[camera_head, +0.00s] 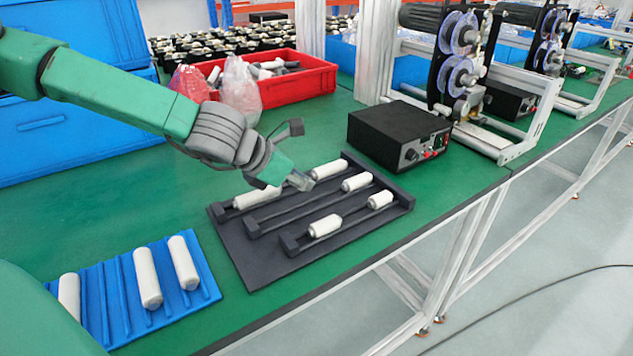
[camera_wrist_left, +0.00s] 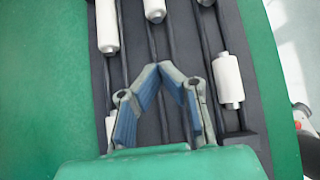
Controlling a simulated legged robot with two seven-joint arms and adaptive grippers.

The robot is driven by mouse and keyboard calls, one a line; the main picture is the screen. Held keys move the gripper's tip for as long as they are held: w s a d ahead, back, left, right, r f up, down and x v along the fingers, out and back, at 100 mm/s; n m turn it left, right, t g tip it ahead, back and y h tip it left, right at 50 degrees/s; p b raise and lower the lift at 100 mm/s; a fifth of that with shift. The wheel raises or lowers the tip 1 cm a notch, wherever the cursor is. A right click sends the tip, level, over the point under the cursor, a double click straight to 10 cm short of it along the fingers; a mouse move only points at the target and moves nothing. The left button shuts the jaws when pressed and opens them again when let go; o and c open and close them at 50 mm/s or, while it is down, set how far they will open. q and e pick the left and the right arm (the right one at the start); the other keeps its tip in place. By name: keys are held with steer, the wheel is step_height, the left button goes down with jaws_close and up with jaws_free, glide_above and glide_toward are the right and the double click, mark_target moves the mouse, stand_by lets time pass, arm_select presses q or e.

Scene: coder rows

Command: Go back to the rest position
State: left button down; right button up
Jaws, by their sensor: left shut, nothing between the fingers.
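My left gripper (camera_head: 296,182) reaches in from the left and hangs above the dark rack (camera_head: 262,274). In the left wrist view its two fingers (camera_wrist_left: 172,68) meet at the tips, with nothing between them. The rack holds several white cylinders in its rows, among them a front one (camera_head: 325,226) and a back right one (camera_head: 356,182). In the left wrist view a white cylinder (camera_wrist_left: 228,80) lies to the right of the fingers and another (camera_wrist_left: 107,25) to the upper left. A green part of my own body covers the lower left of the head view. My right gripper is out of sight.
A blue ribbed tray (camera_head: 113,330) with 3 white cylinders lies at the front left. A black control box (camera_head: 385,128) stands behind the rack. A red crate (camera_head: 312,82) with bags and blue bins (camera_head: 60,125) stand at the back. Green table shows between them.

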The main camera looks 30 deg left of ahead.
arm_select(q)
steer(key=v, duration=0.1)
steer(key=p+v, duration=0.1)
steer(key=v, duration=0.1)
steer(key=shift+s+d+r, duration=0.15)
steer(key=shift+r, duration=0.1)
steer(key=shift+s+r, duration=0.2)
steer(key=shift+s+p, duration=0.1)
steer(key=shift+p, duration=0.2)
steer(key=shift+a, duration=0.25)
